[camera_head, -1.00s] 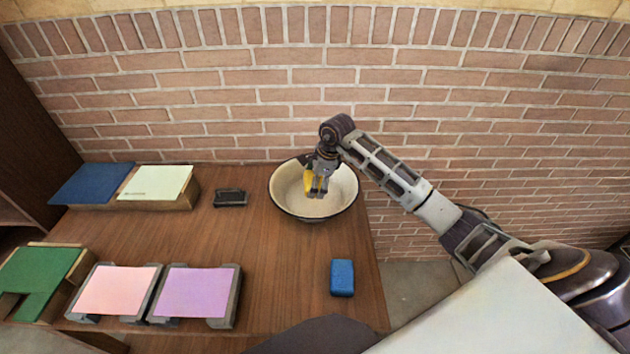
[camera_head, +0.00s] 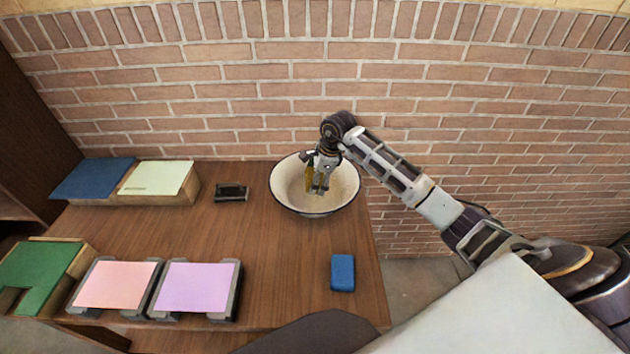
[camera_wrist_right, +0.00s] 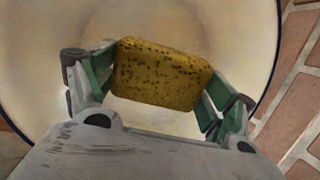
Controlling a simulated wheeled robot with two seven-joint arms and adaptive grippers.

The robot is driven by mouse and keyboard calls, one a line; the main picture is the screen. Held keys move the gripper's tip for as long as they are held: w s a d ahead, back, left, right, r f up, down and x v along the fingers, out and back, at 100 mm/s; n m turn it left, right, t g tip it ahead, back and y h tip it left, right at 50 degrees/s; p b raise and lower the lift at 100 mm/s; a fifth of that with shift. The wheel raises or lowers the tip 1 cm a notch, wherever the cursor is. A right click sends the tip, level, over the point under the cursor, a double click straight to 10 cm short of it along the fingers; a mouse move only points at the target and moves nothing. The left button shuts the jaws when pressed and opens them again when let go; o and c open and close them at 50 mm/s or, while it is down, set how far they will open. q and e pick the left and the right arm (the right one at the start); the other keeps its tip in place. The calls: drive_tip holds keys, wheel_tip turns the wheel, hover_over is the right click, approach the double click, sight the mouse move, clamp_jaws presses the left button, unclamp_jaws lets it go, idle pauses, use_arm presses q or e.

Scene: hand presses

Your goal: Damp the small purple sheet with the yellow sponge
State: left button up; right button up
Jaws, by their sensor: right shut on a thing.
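The yellow sponge (camera_wrist_right: 160,75) is between the fingers of my right gripper (camera_wrist_right: 155,90), which is shut on it. In the head view the sponge (camera_head: 309,178) and my right gripper (camera_head: 317,185) are inside the white basin (camera_head: 282,187) with the dark rim. The sponge looks dark yellow with dark pores. Whether it touches the basin's bottom cannot be told. The small purple sheet (camera_head: 196,287) lies flat on a dark-sided stand at the table's front left. My left gripper is not in view.
A pink sheet (camera_head: 116,285) lies left of the purple one. A green piece (camera_head: 38,270), a blue sheet (camera_head: 95,179) and a pale green sheet (camera_head: 157,177) lie at the left. A blue block (camera_head: 342,272) and a dark small object (camera_head: 231,192) stand apart. The table's middle is clear.

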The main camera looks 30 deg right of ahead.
drive_tip(key=shift+r+p, duration=2.1)
drive_tip(key=shift+r, duration=2.15)
drive_tip(key=shift+r, duration=0.15)
wheel_tip(320, 180, up, 4)
drive_tip(key=shift+f+p, duration=0.1)
drive_tip(key=shift+p, duration=0.75)
idle(0.5)
